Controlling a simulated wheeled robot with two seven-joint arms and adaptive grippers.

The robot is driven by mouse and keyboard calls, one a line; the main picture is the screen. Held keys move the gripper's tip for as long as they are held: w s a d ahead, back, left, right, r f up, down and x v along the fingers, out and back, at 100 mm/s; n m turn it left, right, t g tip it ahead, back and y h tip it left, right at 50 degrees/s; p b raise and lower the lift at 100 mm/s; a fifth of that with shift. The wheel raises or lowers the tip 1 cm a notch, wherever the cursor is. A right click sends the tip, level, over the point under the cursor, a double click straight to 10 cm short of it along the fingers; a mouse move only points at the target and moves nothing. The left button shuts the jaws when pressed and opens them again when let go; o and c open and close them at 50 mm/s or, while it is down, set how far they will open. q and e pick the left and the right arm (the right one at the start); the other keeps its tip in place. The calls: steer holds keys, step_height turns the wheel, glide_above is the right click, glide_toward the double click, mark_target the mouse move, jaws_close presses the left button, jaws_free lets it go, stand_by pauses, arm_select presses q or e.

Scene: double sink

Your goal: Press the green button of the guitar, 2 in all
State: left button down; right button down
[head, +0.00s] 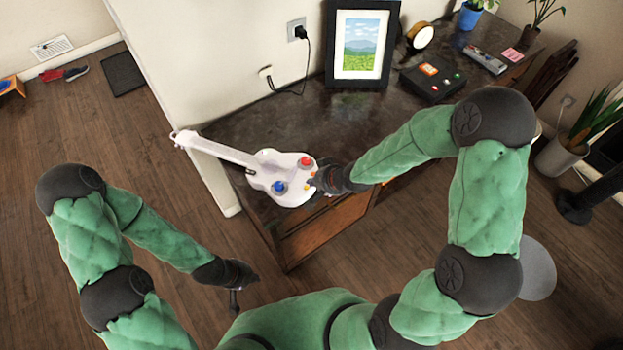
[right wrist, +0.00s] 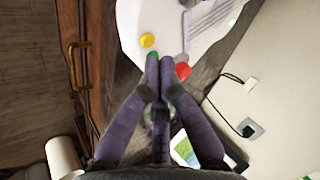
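The white toy guitar (head: 268,172) lies on the dark counter, its neck toward the left. It carries a red button (head: 305,161) and a blue button (head: 279,187). My right gripper (head: 318,180) is at the guitar's body end. In the right wrist view its fingers (right wrist: 159,60) are together and empty, with the tips at the green button (right wrist: 153,54), which is partly hidden; I cannot tell whether they touch. A yellow button (right wrist: 147,40) is just beyond the tips. My left gripper (head: 235,296) hangs over the floor, away from the guitar; its fingers are too small to judge.
A framed picture (head: 361,45) stands at the back of the counter. A dark box with coloured buttons (head: 432,82), a remote (head: 485,59) and a blue plant pot (head: 470,15) are to the right. The cabinet's front edge is below the guitar. A wall adjoins the guitar's neck.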

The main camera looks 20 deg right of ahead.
steer(key=w+r+t, duration=0.1)
steer(key=w+r, duration=0.2)
steer(key=r, duration=0.4)
steer(key=shift+w+d+r+t, duration=0.2)
steer(key=shift+w+d+t, duration=0.05)
steer(key=shift+t, duration=0.15)
steer(key=shift+f, duration=0.1)
step_height(320, 180, down, 8)
steer(key=b, duration=0.7)
steer(key=shift+r+b, duration=0.2)
steer(key=shift+b, duration=0.2)
steer(key=shift+f+b, duration=0.4)
steer(key=shift+f, duration=0.1)
steer(key=shift+f, duration=0.1)
steer(key=shift+f, duration=0.35)
steer(key=shift+f+b, duration=0.45)
steer(key=shift+b, duration=0.05)
stand_by(0.9)
steer(key=shift+r, duration=0.2)
steer(key=shift+r+p, duration=0.7)
steer(key=shift+p, duration=0.25)
